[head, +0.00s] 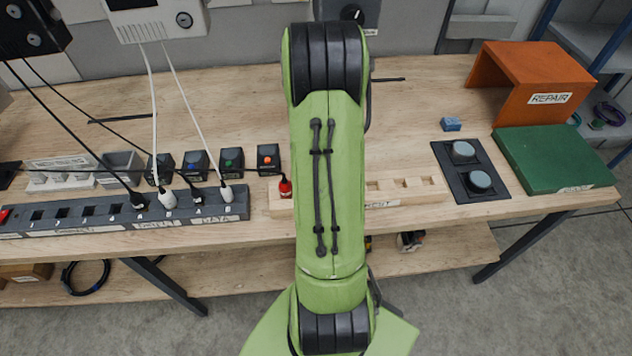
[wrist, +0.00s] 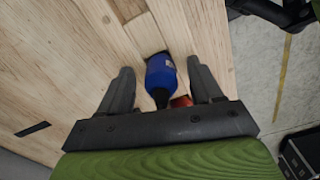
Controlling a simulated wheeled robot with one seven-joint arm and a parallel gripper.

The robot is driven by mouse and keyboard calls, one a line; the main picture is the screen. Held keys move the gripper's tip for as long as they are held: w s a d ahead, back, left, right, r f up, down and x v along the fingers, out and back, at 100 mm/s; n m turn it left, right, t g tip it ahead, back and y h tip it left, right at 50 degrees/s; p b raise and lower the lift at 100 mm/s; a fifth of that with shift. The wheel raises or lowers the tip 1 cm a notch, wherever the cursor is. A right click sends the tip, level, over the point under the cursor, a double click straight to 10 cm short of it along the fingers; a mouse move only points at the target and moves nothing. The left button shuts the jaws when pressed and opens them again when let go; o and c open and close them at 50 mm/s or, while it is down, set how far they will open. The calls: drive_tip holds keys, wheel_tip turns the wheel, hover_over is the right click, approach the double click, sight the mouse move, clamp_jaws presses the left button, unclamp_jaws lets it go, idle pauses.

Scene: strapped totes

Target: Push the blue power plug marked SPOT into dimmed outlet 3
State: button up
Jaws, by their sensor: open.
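A blue plug (wrist: 161,72) stands in the wooden block (wrist: 140,35) in the wrist view, its dark end toward me. My gripper (wrist: 160,80) is open, with one finger on each side of the plug and gaps on both sides. Small print on the plug is unreadable. In the head view, my arm hides the plug and my gripper. The long dark outlet strip (head: 190,220) lies at the table's front left. Several empty sockets (head: 88,210) show in its left part. The outlet numbers are too small to read, so I cannot tell which is dimmed outlet 3.
A red plug (head: 285,187) stands in the wooden block (head: 435,196). Black and white corded plugs (head: 167,199) fill the strip's right part. Small dark boxes (head: 231,160) stand behind it.

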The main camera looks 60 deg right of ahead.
clamp_jaws()
drive_tip(key=shift+r+p, duration=1.95)
drive_tip(key=shift+r, duration=0.7)
